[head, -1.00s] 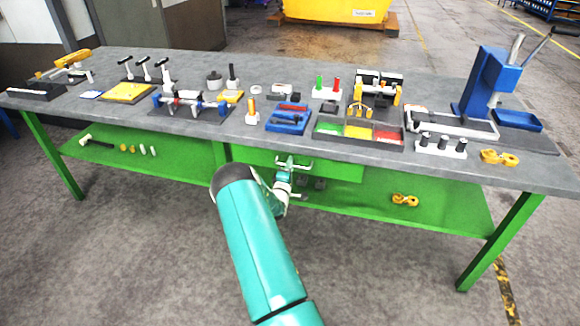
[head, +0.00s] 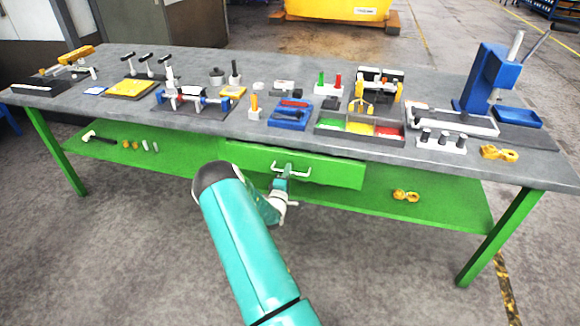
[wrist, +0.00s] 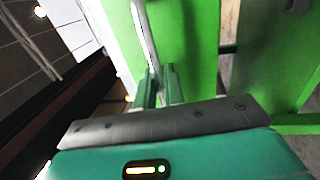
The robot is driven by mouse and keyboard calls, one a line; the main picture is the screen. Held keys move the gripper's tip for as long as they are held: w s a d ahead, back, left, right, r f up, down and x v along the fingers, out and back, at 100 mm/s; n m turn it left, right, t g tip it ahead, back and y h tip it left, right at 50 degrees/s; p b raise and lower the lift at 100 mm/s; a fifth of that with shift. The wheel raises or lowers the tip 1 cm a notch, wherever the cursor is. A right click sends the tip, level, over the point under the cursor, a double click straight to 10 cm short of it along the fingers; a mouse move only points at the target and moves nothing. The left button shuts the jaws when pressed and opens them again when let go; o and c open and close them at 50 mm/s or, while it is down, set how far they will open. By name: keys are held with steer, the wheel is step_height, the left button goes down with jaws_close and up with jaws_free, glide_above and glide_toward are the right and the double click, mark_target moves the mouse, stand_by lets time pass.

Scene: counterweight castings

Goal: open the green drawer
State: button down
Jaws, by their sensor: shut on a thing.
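The green drawer (head: 335,172) is under the front edge of the grey workbench, and its front stands out from the bench. Its pale bar handle (head: 304,170) is on the drawer front. My gripper (head: 283,170) is shut on the handle, left of the handle's middle. In the wrist view the two fingers of my gripper (wrist: 157,88) close around the handle bar (wrist: 144,30), beside the bright green drawer front (wrist: 188,45). The inside of the drawer is hidden.
The workbench top (head: 75,105) carries several tools and fixtures, including a blue press (head: 485,80) and a sorting tray (head: 330,138). A green lower shelf (head: 440,215) holds a yellow part (head: 405,195) and a hammer (head: 95,137). The floor in front is clear.

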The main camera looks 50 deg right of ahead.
steer(key=r+v, duration=0.2)
steer(key=v, duration=0.8)
steer(key=r+v, duration=0.2)
steer(key=v, duration=0.9)
steer(key=shift+s+a, duration=0.35)
steer(key=shift+a, duration=0.25)
steer(key=c, duration=1.6)
jaws_free()
steer(key=v, duration=1.3)
steer(key=shift+s+a+f, duration=0.1)
steer(key=shift+s+a, duration=0.1)
steer(key=shift+a, duration=0.15)
